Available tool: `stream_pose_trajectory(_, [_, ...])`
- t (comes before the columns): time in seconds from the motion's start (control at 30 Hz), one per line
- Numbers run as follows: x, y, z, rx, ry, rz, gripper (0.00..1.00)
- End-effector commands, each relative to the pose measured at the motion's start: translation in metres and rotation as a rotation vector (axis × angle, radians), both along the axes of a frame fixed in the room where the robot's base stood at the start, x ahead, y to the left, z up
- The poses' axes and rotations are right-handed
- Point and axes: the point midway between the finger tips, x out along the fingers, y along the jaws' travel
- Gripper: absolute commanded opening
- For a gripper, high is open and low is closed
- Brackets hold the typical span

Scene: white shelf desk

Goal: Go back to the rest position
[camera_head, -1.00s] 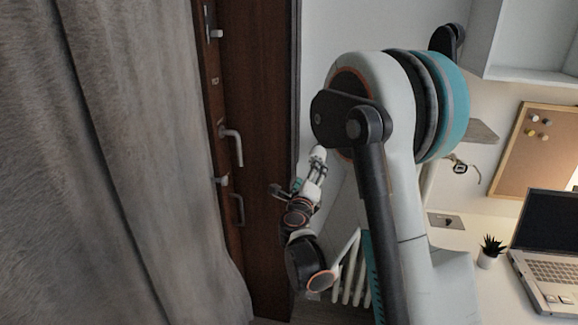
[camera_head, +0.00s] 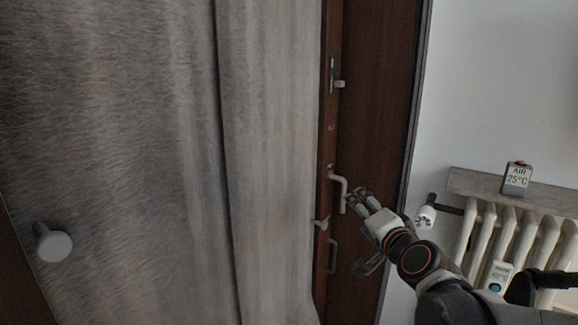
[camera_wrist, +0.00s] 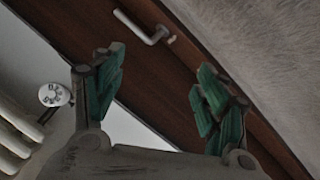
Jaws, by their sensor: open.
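My gripper (camera_head: 360,202) is at the lower right of the head view, in front of the dark wooden window or door frame (camera_head: 375,110). Its fingers point up and left and appear close to the frame's white handle (camera_head: 342,190); I cannot tell the exact gap. In the wrist view, my gripper (camera_wrist: 160,95) shows its two green-padded fingers spread wide with nothing between them. The handle also shows beyond the fingers in the wrist view (camera_wrist: 140,28). My arm comes in from the lower right of the head view.
A grey curtain (camera_head: 270,160) hangs over the left and middle. A white radiator (camera_head: 520,235) with a valve knob (camera_head: 426,217) stands at right. A round knob (camera_head: 52,243) is at far left. Bare wall (camera_head: 500,80) fills the upper right.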

Motion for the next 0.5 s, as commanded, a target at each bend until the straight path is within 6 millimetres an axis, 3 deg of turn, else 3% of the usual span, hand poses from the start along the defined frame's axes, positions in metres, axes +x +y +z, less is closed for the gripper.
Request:
stream_pose_trajectory(0.23, [-0.079, 0.021, -0.031, -0.364, 0.197, 0.189, 0.67])
stream_pose_trajectory(0.5, [-0.179, 0.004, -0.081, -0.735, 0.45, 0.359, 0.67])
